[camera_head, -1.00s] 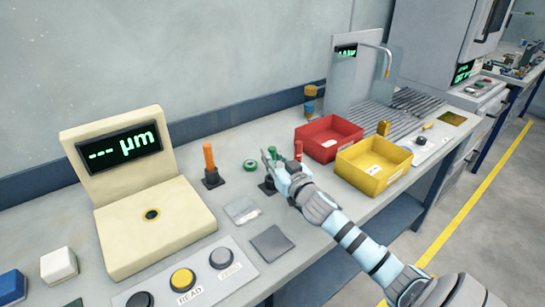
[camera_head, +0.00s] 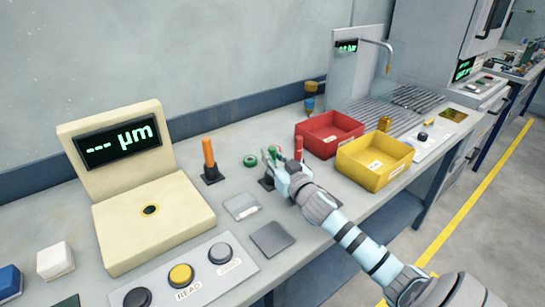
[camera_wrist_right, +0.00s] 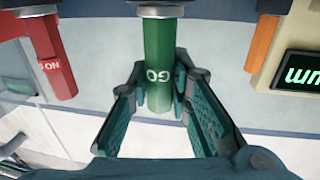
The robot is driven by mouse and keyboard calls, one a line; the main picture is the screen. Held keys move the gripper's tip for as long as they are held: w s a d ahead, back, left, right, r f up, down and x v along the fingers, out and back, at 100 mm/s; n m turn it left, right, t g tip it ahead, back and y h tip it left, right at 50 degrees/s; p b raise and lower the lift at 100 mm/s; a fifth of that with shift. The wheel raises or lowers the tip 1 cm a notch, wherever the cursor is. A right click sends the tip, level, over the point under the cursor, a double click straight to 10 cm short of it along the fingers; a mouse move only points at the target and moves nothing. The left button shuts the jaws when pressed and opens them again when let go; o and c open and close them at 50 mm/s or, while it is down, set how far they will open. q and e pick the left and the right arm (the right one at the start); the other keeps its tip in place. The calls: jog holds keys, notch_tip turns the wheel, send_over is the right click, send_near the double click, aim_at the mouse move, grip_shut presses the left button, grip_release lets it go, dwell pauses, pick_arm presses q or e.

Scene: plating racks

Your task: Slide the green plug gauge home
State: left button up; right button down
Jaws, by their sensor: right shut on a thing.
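The green plug gauge (camera_head: 278,151) shows at my right gripper in the camera_head view, largely hidden by the fingers. In the wrist view the green gauge (camera_wrist_right: 158,70), marked GO, has a grey metal collar at the picture's top edge. My right gripper (camera_wrist_right: 160,88) has one finger on each side of its green handle and is shut on it. The right gripper (camera_head: 273,160) also shows in the camera_head view, above a dark base (camera_head: 265,184). Whether the gauge sits fully in that base is hidden. My left gripper is out of view.
A red gauge (camera_wrist_right: 48,55) and an orange one (camera_wrist_right: 267,45) flank the green gauge; the orange gauge (camera_head: 209,153) stands in a black base. Red (camera_head: 318,147) and yellow (camera_head: 372,178) bins stand to the right, a cream measuring unit (camera_head: 150,225) left.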

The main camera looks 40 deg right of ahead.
jog(key=shift+f, duration=0.15)
jog(key=c, duration=1.4)
grip_release()
jog(key=shift+s+a, duration=0.1)
jog(key=shift+s, duration=0.3)
jog(key=s, duration=0.3)
jog(key=s+a, duration=0.1)
jog(key=s, duration=0.3)
jog(key=s+a, duration=0.1)
jog(key=s, duration=0.3)
